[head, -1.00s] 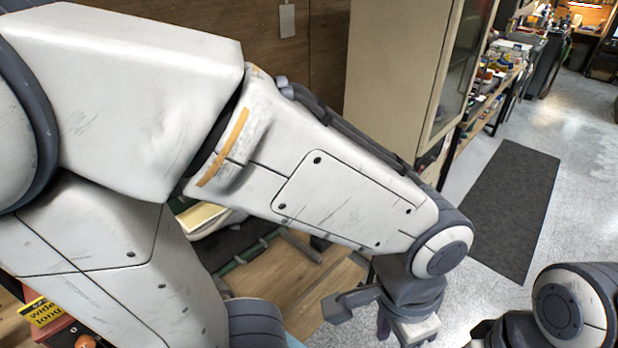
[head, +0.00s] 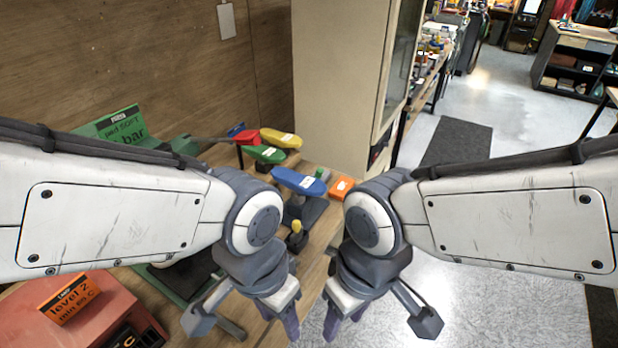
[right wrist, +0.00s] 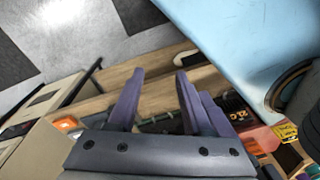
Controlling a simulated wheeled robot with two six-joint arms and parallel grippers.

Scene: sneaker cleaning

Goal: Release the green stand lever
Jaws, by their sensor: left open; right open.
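A green shoe-shaped piece (head: 265,154) sits behind the arms in the head view, between a yellow one (head: 281,138) and a blue one (head: 300,181). A dark green stand base (head: 184,279) shows under my left arm, which partly covers it. I cannot make out a lever on either. My left gripper (head: 279,318) points down near the table's front edge, open and empty, apart from the green pieces. My right gripper (head: 344,318) hangs beside it to the right, also open. In the right wrist view its two purple fingers (right wrist: 155,92) are apart with nothing between them.
A red box with an orange label (head: 67,298) stands at the lower left. A green box (head: 118,127) is at the back left. A yellow-topped knob (head: 297,230) stands on the wooden table (head: 315,253). A beige cabinet (head: 340,80) is behind. Open floor lies to the right.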

